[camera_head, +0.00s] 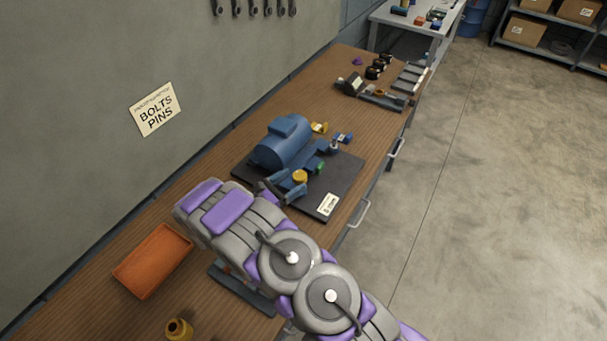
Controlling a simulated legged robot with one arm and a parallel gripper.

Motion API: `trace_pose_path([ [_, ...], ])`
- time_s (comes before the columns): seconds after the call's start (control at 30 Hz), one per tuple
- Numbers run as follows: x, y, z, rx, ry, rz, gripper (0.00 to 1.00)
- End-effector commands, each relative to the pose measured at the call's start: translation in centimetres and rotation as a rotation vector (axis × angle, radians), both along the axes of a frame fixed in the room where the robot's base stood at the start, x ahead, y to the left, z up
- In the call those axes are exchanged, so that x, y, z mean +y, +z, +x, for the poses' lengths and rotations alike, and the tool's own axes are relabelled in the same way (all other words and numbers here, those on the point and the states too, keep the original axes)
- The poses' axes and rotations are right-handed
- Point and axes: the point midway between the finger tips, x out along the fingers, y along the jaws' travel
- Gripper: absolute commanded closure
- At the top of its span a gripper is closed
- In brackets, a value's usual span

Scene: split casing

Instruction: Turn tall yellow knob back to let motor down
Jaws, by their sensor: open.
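The blue motor (280,146) lies on a dark base plate (345,175) on the bench. A round yellow knob (299,177) is at the near end of the motor, among blue parts. A second yellow piece (319,127) is on the motor's far side. From this view I cannot tell which of the two is taller. My gripper (273,189) is open, just left of the nearer yellow knob. My arm partly hides its fingers, and I cannot tell whether they touch anything.
An orange tray (152,261) and a yellow cylinder (178,330) are on the near bench. A white label (327,205) lies on the plate's near corner. Small black parts and a rack (380,97) stand farther along. The wall borders the bench's left side.

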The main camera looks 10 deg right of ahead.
Motion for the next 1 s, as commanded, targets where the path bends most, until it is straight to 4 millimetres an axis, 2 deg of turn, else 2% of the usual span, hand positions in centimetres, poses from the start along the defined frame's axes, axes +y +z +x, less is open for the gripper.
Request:
trace_pose_path([
  [0.1, -2.1, 0.0, 1.0, 0.000, -0.002, 0.001, 0.24],
  [0.3, -4.7, 0.1, 2.1, -0.004, -0.003, 0.006, 0.24],
  [0.43, -5.3, 0.1, 2.4, -0.003, -0.001, 0.005, 0.24],
  [0.73, -4.9, 0.1, 2.5, -0.002, 0.001, 0.000, 0.24],
  [1.0, -5.1, 0.1, 2.5, -0.002, 0.001, 0.002, 0.50],
])
